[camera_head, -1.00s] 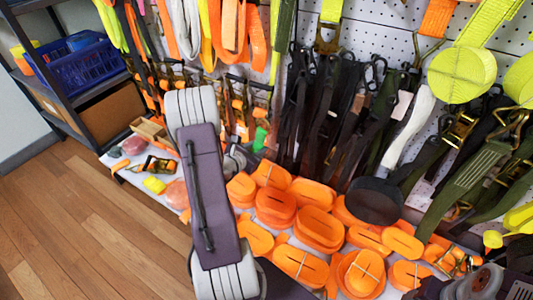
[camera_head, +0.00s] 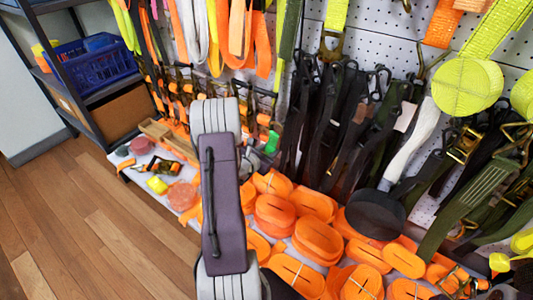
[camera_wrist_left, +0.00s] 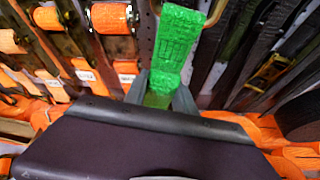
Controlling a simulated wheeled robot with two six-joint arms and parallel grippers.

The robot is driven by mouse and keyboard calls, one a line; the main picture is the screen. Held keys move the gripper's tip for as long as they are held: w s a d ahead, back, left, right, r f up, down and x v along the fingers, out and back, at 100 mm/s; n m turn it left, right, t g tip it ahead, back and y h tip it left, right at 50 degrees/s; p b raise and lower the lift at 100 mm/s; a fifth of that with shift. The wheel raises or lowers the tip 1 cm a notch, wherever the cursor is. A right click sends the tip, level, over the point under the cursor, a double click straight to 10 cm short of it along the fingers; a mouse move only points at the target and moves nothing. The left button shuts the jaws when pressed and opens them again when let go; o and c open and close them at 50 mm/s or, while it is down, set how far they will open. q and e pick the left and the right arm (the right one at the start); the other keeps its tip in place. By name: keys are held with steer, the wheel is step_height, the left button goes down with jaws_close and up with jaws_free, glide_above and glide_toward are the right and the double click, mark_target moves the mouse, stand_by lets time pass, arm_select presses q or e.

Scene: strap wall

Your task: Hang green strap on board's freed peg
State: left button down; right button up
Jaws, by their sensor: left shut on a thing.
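The green strap (camera_wrist_left: 178,50) fills the middle of the left wrist view. Its lower part lies between the two grey fingers of my left gripper (camera_wrist_left: 160,93), which is shut on it. In the head view a small bright green patch (camera_head: 272,141) shows just right of my left arm; it looks like part of the strap. The arm hides the gripper's fingers there. The white perforated board (camera_head: 390,35) carries many hanging straps. I cannot tell which peg is the freed one. My right gripper is not in view.
Orange strap rolls (camera_head: 317,238) cover the shelf below the board. Dark straps (camera_head: 330,110) hang close together right of my left arm. A yellow roll (camera_head: 467,85) hangs at the upper right. A blue basket (camera_head: 95,65) stands on a rack at the left. Wooden floor (camera_head: 80,230) is clear.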

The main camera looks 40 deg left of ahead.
mark_target(269, 151)
arm_select(q)
steer(key=d+b+x, duration=0.1)
steer(key=x, duration=0.5)
steer(key=shift+a+r+b, duration=0.2)
steer(key=shift+a+b, duration=0.1)
steer(key=shift+b, duration=0.05)
steer(key=shift+w, duration=0.15)
stand_by(0.5)
steer(key=c, duration=0.9)
jaws_free()
steer(key=shift+c, duration=0.2)
steer(key=p+v, duration=0.2)
steer(key=v, duration=0.6)
steer(key=shift+r+p, duration=0.2)
steer(key=shift+p, duration=0.15)
steer(key=shift+s+d+r, duration=0.1)
steer(key=shift+s, duration=0.4)
